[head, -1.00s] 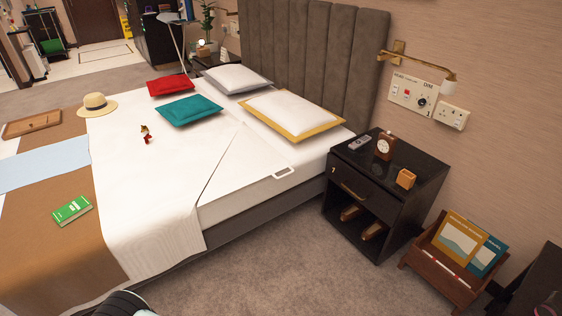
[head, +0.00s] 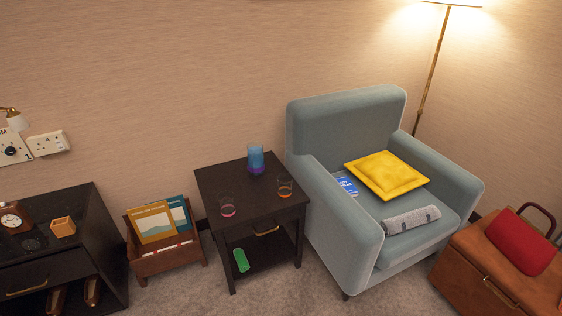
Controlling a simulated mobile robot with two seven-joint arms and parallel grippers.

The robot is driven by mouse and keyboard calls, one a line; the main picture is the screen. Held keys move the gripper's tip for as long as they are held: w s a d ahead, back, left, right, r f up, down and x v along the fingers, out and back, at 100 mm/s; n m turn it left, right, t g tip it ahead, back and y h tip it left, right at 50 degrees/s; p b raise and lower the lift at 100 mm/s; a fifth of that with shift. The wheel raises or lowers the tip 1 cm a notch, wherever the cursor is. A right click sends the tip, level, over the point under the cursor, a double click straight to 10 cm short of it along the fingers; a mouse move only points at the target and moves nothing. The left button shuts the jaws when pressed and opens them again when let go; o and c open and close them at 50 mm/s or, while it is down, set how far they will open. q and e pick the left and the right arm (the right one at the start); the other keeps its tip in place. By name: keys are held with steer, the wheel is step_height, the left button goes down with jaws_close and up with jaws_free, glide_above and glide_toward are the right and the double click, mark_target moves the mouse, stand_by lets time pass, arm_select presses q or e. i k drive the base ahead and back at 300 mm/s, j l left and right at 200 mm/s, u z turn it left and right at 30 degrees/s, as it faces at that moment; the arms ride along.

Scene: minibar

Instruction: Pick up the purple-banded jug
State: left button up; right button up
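A blue, see-through vessel with a purple band round its base (head: 256,160) stands upright near the back edge of a dark side table (head: 240,207). It looks like the purple-banded jug; I cannot make out a handle or spout. A clear glass with a pink band (head: 227,206) stands in front of it to the left. A clear glass with an orange band (head: 285,187) stands to its right. Neither of my grippers is in the head view.
A grey-blue armchair (head: 340,130) with a yellow cushion (head: 386,174) stands close on the right of the table. A wooden magazine rack (head: 168,262) is on its left. A green item (head: 241,260) is on the lower shelf. Carpet (head: 285,297) is clear in front.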

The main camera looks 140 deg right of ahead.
mark_target(255, 160)
steer(key=z, duration=4.6)
